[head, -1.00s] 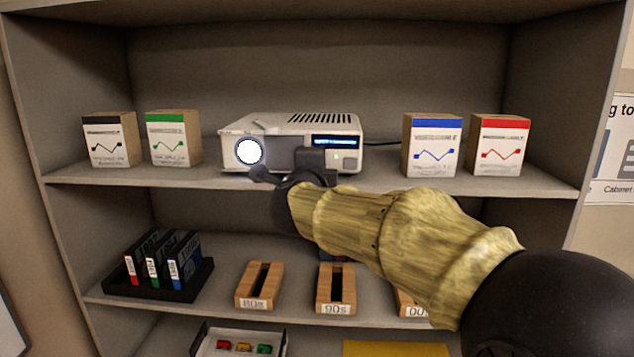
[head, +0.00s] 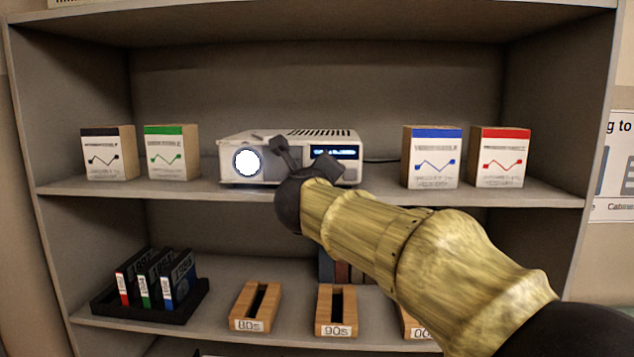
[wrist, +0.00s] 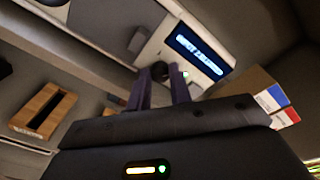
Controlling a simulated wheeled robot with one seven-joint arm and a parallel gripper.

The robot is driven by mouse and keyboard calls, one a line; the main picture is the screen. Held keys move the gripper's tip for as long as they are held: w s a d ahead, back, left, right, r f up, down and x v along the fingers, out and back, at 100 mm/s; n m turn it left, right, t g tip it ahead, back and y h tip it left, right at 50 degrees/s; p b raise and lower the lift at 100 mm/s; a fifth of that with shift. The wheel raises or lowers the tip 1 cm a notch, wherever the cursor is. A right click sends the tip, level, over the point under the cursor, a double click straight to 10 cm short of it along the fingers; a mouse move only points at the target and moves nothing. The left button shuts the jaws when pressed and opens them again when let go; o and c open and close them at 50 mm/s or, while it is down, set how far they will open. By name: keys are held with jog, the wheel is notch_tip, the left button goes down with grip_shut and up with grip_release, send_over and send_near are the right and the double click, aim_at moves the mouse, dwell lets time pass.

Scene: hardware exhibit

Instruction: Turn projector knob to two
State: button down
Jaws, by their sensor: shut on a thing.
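The white projector (head: 237,142) sits on the upper shelf. Its bright lens (head: 246,162) faces out on the left, and a lit blue display (head: 335,152) is on the right of its front. The display also shows in the wrist view (wrist: 195,57), its text too blurred to read. My gripper (head: 305,158) is at the projector's front, one finger tilted up left, the other to the right. In the wrist view its fingers are shut on the small dark round knob (wrist: 159,70). The knob's pointer and number marks cannot be made out. In the head view my gripper hides the knob.
Black-topped (head: 108,155) and green-topped (head: 171,155) boxes stand left of the projector. Blue-topped (head: 432,158) and red-topped (head: 499,158) boxes stand right. Wooden holders (head: 255,306) and a black rack (head: 100,305) are on the lower shelf.

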jog(key=shift+f, duration=0.15)
jog(key=c, duration=1.3)
grip_release()
jog(key=shift+s, duration=0.1)
jog(key=s+b, duration=0.1)
jog(key=s, duration=0.4)
jog(key=s+r+b, duration=0.1)
jog(key=s+b, duration=0.1)
jog(key=s, duration=0.4)
jog(key=s+b, duration=0.1)
jog(key=s, duration=0.5)
jog(key=shift+a+r, duration=0.2)
jog(key=shift+a, duration=0.2)
